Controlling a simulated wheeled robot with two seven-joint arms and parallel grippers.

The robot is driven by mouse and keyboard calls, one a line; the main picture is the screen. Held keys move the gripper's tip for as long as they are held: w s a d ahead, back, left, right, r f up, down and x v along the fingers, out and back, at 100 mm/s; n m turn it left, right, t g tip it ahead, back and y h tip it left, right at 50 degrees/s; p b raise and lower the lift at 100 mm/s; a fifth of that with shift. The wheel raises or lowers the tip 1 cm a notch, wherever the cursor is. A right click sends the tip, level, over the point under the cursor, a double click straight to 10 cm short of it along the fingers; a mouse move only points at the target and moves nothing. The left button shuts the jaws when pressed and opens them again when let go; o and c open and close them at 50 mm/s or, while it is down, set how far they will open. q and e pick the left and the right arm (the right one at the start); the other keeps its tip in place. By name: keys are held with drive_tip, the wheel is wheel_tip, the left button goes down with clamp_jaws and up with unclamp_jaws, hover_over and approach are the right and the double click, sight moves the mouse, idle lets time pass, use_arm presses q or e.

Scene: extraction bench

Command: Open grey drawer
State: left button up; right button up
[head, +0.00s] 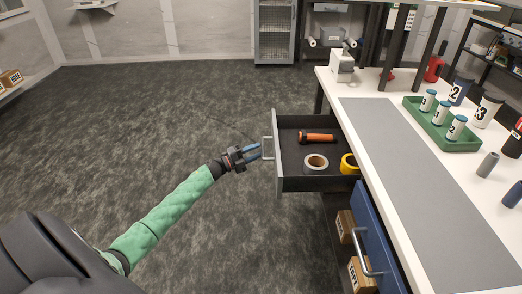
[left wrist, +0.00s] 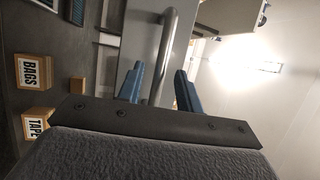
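The grey drawer (head: 276,170) under the white bench stands pulled out, its inside showing. An orange-and-black flashlight (head: 317,137), a roll of white tape (head: 316,162) and a roll of yellow tape (head: 348,164) lie in it. My left gripper (head: 256,151) is at the drawer's bar handle (head: 267,148). In the left wrist view the handle (left wrist: 165,55) runs between the two blue fingers of the gripper (left wrist: 159,88), which stand apart with a gap beside the bar. My right gripper is not in view.
Below is a blue drawer (head: 380,245) with its own handle, and labelled boxes (head: 345,226) stand beside it. The bench top (head: 365,88) bears a green tray (head: 440,138) with bottles. The carpet (head: 150,120) left of the drawer is clear.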

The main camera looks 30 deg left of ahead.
use_arm(q)
drive_tip(key=shift+v, duration=2.05)
